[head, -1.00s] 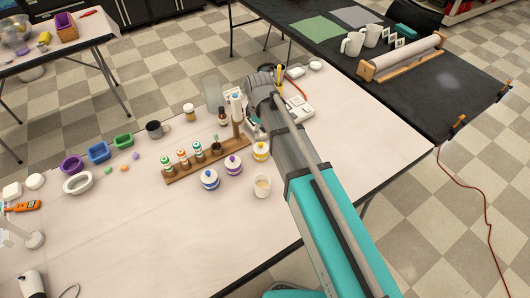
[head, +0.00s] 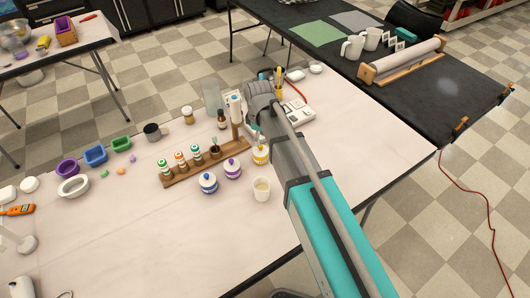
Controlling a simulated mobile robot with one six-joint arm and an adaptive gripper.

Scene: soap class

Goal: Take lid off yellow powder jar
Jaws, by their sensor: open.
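The yellow powder jar (head: 260,155) stands upright on the pale table, a small white jar with yellow bands. Its top appears covered, with the lid on. My gripper (head: 256,135) is just behind and above it in the head view, pointing down, and is open. The fingers are small and partly hidden by my wrist, so I cannot tell whether they touch the lid. A purple jar (head: 232,169) and a blue jar (head: 208,183) of the same kind stand in a row to its left, both lidded.
A wooden rack (head: 180,180) with several small bottles stands behind the jars. A cream cup (head: 261,189) stands in front of the yellow jar. A white scale-like device (head: 298,113) lies behind my arm. The front left of the table (head: 150,235) is clear.

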